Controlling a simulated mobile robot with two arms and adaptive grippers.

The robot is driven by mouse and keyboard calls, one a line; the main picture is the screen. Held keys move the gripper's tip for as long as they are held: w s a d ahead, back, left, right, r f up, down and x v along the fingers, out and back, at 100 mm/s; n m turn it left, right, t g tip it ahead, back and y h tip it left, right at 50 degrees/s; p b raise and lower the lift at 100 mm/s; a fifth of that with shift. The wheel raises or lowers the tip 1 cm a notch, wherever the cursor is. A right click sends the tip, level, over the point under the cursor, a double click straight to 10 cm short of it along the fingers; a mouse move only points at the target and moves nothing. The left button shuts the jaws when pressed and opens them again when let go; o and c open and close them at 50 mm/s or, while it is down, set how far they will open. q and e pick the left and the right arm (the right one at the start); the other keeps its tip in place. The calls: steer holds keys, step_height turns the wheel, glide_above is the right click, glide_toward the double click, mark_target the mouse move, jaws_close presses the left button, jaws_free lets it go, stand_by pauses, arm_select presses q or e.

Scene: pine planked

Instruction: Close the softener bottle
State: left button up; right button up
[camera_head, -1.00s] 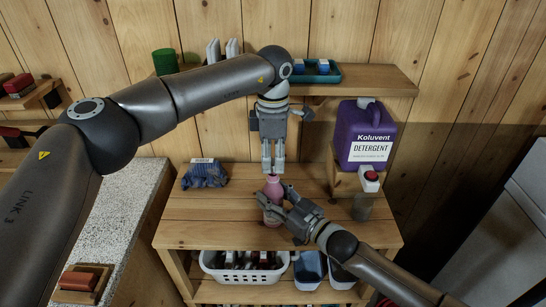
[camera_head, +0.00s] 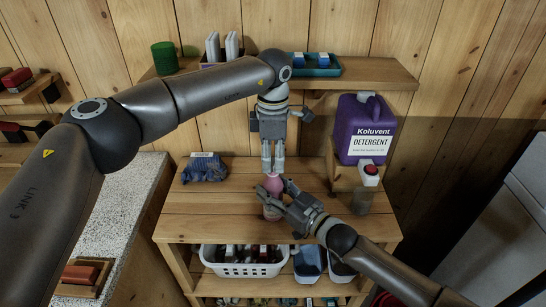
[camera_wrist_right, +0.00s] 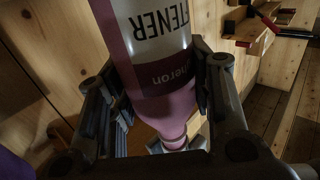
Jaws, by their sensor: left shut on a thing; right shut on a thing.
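The pink softener bottle (camera_head: 273,185) stands over the wooden table, between my two grippers. My left gripper (camera_head: 273,170) points straight down and is shut at the bottle's top end. The cap is hidden between its fingers in the head view. My right gripper (camera_head: 278,200) comes from the lower right and is shut around the bottle's body. In the right wrist view, the bottle (camera_wrist_right: 160,75) lies between the right fingers, with its lettering upside down. Its narrow neck end (camera_wrist_right: 174,142) points down in that picture, and grey finger parts show close by.
A blue cloth-like bundle (camera_head: 205,168) lies on the table (camera_head: 215,205) to the left. A purple detergent jug (camera_head: 365,130) stands on a raised stand at the right. A shelf (camera_head: 385,75) runs behind. A white basket (camera_head: 243,268) is below. The left tabletop is mostly clear.

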arm_select(q)
steer(key=shift+f, duration=0.55)
steer(key=m, duration=2.4)
steer(key=o, duration=0.7)
